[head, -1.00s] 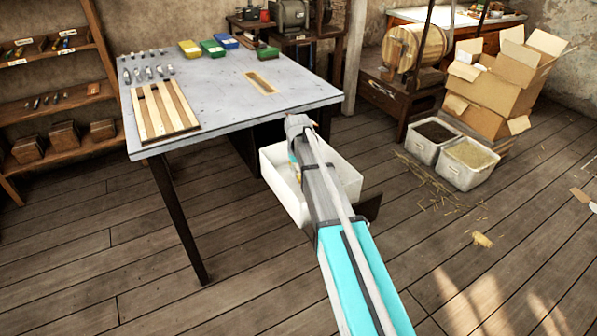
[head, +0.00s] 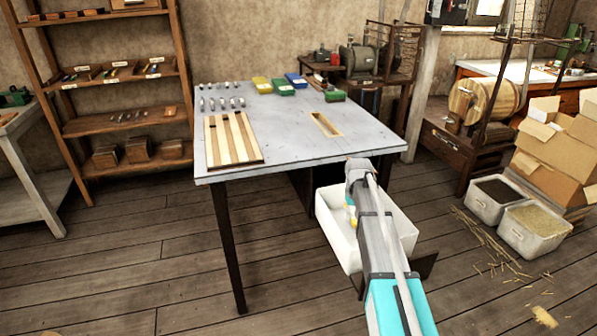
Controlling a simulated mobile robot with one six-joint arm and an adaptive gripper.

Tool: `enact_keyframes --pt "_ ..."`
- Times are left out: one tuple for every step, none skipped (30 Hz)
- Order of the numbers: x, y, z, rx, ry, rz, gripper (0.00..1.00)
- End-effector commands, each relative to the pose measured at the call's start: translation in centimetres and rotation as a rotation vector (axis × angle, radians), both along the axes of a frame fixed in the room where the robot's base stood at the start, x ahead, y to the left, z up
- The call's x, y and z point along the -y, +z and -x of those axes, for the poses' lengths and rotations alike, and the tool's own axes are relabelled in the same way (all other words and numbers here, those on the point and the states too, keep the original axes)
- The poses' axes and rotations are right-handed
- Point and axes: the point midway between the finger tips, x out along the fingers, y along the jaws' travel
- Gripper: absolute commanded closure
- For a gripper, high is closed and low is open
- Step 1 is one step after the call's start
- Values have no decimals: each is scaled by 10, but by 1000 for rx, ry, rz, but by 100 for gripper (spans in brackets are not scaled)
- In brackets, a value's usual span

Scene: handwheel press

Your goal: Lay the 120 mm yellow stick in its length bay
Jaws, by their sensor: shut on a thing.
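My gripper (head: 350,219) hangs at the end of my arm over the white bin (head: 402,240), in front of the table. My arm hides much of it. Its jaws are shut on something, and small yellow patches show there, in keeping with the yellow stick. The stick's length and lie cannot be made out. A slatted wooden board (head: 231,139) with slots of differing length lies on the table's left front; I cannot tell which bay is for 120 mm.
The grey table (head: 290,150) also bears small metal parts (head: 221,103), yellow (head: 261,84) and green (head: 283,88) boxes and a wood-rimmed opening (head: 325,125). A shelf (head: 122,72) with labelled bays of coloured sticks stands at back left. Floor (head: 130,260) at the front left is clear.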

Motion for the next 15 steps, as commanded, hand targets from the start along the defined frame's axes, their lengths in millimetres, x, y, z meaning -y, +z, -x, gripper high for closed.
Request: enact_keyframes --pt "0 3 0 0 0 0 100" --pt "0 4 0 0 0 0 100" --pt "0 6 0 0 0 0 100" --pt "0 9 0 0 0 0 100" --pt "0 11 0 0 0 0 100" --pt "0 15 0 0 0 0 100" --pt "0 18 0 0 0 0 100" --pt "0 22 0 0 0 0 100" --pt "0 27 0 0 0 0 100" --pt "0 32 0 0 0 0 100" --pt "0 36 0 0 0 0 100" --pt "0 43 0 0 0 0 100" --pt "0 48 0 0 0 0 100" --pt "0 53 0 0 0 0 100" --pt "0 59 0 0 0 0 100"
